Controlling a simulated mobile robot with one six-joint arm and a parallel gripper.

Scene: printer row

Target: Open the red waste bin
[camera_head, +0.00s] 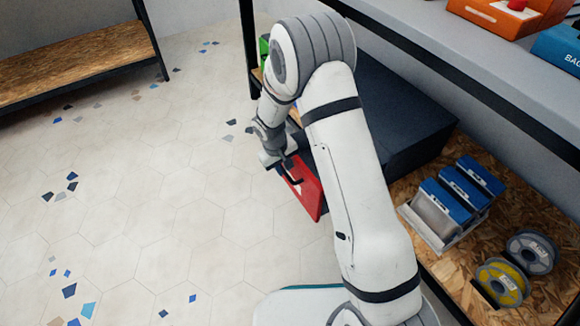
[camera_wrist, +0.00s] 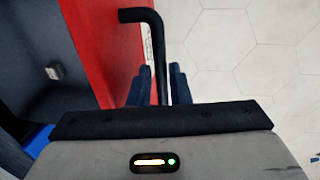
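The waste bin's red front panel (camera_head: 308,187) shows in the head view at the front of a large dark box (camera_head: 405,115), low under the bench. The panel stands out from the box, with a dark part behind it. In the wrist view the red panel (camera_wrist: 103,45) fills the upper left, and its bent black bar handle (camera_wrist: 155,45) runs down between my fingers. In the head view my gripper (camera_head: 282,170) is at the panel, partly hidden by my arm.
Blue-topped boxes (camera_head: 450,190) and filament spools (camera_head: 503,283) sit on the wooden shelf to the right. A grey bench top (camera_head: 420,25) overhangs the box. A green thing (camera_head: 264,45) is behind my arm. The tiled floor (camera_head: 150,200) at left is clear.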

